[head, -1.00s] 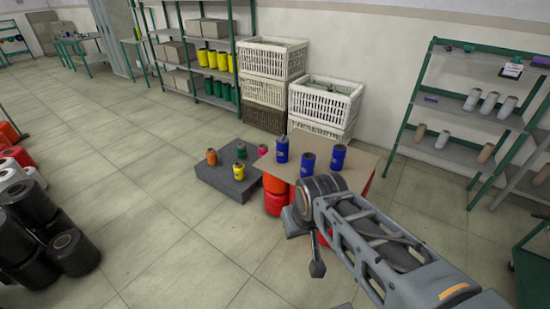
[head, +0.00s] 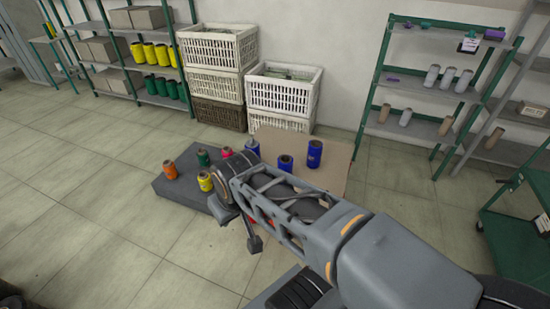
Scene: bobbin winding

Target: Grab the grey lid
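I cannot make out a thing that is clearly a grey lid. A flat dark grey slab (head: 172,190) lies on the floor in the middle, with several small coloured bobbins standing on it. My arm reaches in from the lower right. The end of the arm, with my gripper (head: 252,243), is in front of the slab's right part and the cardboard-topped stand. A small dark finger-like part points down there. The gap between the fingers does not show, and I see nothing held.
Blue bobbins (head: 314,153) stand on a brown board (head: 335,178) partly hidden by my arm. Stacked white crates (head: 284,92) are against the wall behind. A green-framed shelf (head: 420,125) and a green cart (head: 520,232) are at right. The floor at left is open.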

